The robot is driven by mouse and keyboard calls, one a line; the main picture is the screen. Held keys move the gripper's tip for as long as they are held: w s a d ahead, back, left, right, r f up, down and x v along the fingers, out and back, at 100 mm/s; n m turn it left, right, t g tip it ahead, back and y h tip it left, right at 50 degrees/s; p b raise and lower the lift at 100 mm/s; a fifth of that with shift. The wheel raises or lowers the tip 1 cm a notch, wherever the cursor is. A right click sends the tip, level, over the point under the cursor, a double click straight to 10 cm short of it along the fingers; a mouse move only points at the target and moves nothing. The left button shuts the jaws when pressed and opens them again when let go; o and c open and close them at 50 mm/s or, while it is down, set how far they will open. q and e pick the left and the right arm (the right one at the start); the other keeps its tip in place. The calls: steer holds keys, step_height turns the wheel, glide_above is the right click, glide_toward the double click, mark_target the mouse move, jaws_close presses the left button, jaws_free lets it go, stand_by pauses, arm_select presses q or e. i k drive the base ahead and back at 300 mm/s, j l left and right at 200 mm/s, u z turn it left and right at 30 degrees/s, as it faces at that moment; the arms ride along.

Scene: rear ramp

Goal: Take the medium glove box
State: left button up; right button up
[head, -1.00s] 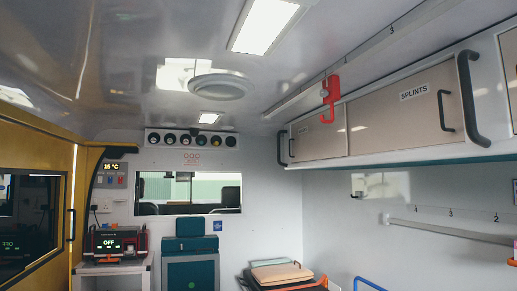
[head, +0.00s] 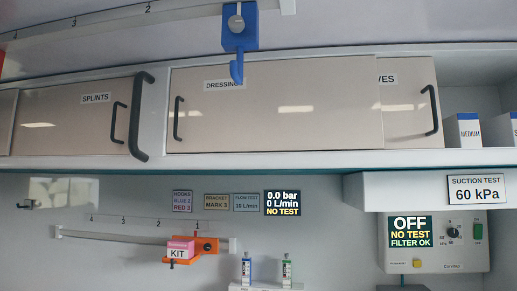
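The medium glove box (head: 464,131) is white with a blue top edge and a "MEDIUM" label. It stands upright in the open section of the overhead cabinet at the right of the head view. A second similar box (head: 501,130) stands to its right, cut off by the picture edge. The sliding door with the partly hidden "...VES" label (head: 409,105) is just left of the medium box, its black handle near the opening. Neither of my grippers shows in the head view.
A blue hook (head: 239,38) hangs from the ceiling rail in front of the "DRESSING" door (head: 275,108). The suction unit (head: 434,243) juts out below the open section.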

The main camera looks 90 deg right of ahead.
mark_target(460, 130)
steer(key=z, duration=4.1)
